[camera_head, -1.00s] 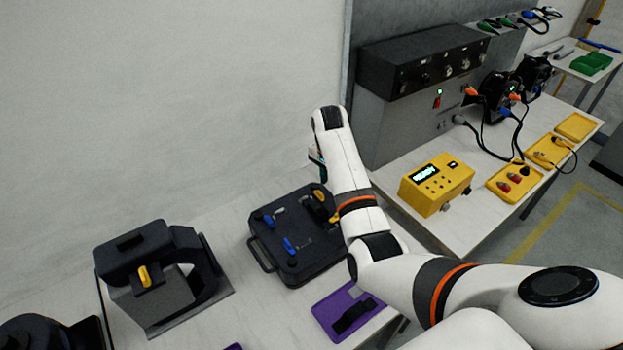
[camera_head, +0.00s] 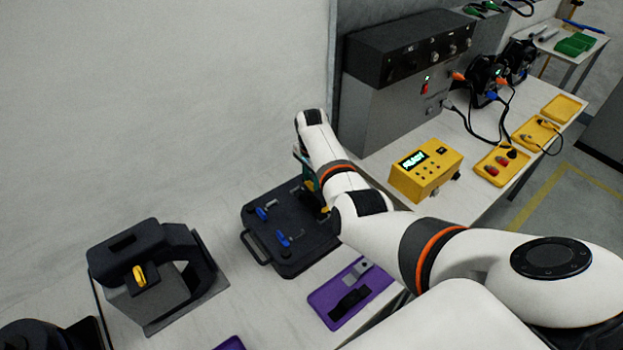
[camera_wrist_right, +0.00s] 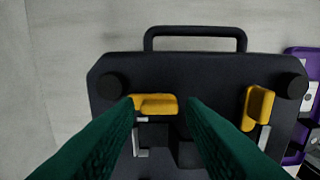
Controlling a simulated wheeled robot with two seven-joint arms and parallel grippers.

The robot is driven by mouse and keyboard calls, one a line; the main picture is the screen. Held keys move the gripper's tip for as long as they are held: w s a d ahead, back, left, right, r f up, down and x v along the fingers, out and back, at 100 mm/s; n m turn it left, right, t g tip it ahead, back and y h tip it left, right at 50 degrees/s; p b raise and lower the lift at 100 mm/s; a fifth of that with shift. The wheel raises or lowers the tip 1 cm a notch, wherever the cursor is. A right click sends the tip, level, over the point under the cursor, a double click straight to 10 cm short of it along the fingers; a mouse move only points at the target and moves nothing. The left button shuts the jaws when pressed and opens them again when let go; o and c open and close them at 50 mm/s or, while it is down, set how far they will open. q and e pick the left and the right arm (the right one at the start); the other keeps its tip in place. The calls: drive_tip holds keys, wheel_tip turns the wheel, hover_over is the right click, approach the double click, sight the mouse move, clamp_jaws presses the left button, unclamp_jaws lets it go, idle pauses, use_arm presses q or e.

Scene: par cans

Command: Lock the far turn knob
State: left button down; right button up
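A black case (camera_head: 285,262) lies on the light table, with blue handles (camera_head: 283,239) on its nearer-left side in the head view. In the right wrist view, two yellow turn knobs sit along the case (camera_wrist_right: 200,70). The far knob (camera_wrist_right: 155,104) lies crosswise between my right fingers; the near knob (camera_wrist_right: 257,107) stands roughly lengthwise and slightly tilted to the right. My right gripper (camera_wrist_right: 160,102) is open, its green fingertips either side of the far knob; I cannot tell whether the left one touches it. In the head view my right arm hides most of that side. My left gripper is out of view.
A purple tray (camera_head: 378,286) lies just nearer than the case. A black-and-grey fixture with a yellow lever (camera_head: 140,275) stands to the left. A yellow READY box (camera_head: 427,172) and a grey cabinet (camera_head: 385,110) stand at the right. A wall closes off the back.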

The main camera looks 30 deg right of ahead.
drive_tip(key=shift+f, duration=0.5)
drive_tip(key=shift+c, duration=0.2)
drive_tip(key=c, duration=0.7)
